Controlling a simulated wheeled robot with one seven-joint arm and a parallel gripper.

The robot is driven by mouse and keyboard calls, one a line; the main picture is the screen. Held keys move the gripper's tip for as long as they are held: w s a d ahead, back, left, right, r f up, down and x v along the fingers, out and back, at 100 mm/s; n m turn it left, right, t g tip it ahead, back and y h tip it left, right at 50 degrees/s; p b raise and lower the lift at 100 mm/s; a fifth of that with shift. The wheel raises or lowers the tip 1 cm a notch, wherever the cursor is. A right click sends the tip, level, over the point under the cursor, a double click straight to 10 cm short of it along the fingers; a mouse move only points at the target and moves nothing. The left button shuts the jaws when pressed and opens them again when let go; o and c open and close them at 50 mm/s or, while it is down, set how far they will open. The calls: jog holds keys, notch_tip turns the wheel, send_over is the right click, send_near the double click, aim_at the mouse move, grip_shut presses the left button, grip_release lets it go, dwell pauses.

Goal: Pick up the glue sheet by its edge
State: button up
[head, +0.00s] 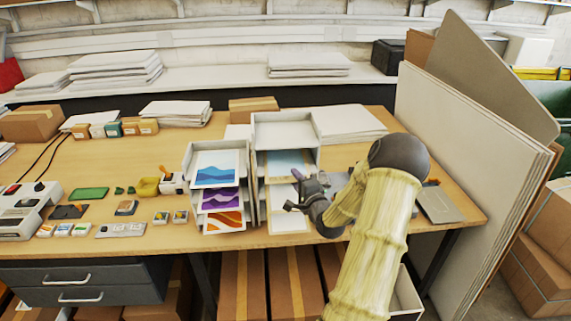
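The glue sheet is not marked out for certain. Any of these could be the glue sheet. My gripper (293,191) is at the front of this tray, near the middle sheet's front edge. Its dark fingers are spread apart, with no sheet visibly held. My gripper and arm hide the tray's lower right side.
The left letter tray (190,160) beside it holds picture prints, such as a blue print (216,168). A grey flat plate (439,204) lies at right, and large boards (462,150) lean at the table's end. Small items and the laminator (22,208) are at left.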

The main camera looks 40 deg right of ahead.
grip_shut()
dwell(0.3)
jog(key=shift+s+a+r+b, duration=0.2)
jog(key=shift+r+b, duration=0.25)
jog(key=shift+b, duration=0.15)
notch_tip(320, 180, up, 6)
jog(key=shift+r+b, duration=0.1)
jog(key=shift+b, duration=0.65)
jog(key=s+a+b, duration=0.5)
jog(key=s+b, duration=0.1)
jog(key=s, duration=0.2)
jog(key=s+a+b, duration=0.5)
jog(key=s+b, duration=0.2)
jog(key=s, duration=0.1)
jog(key=shift+s, duration=0.35)
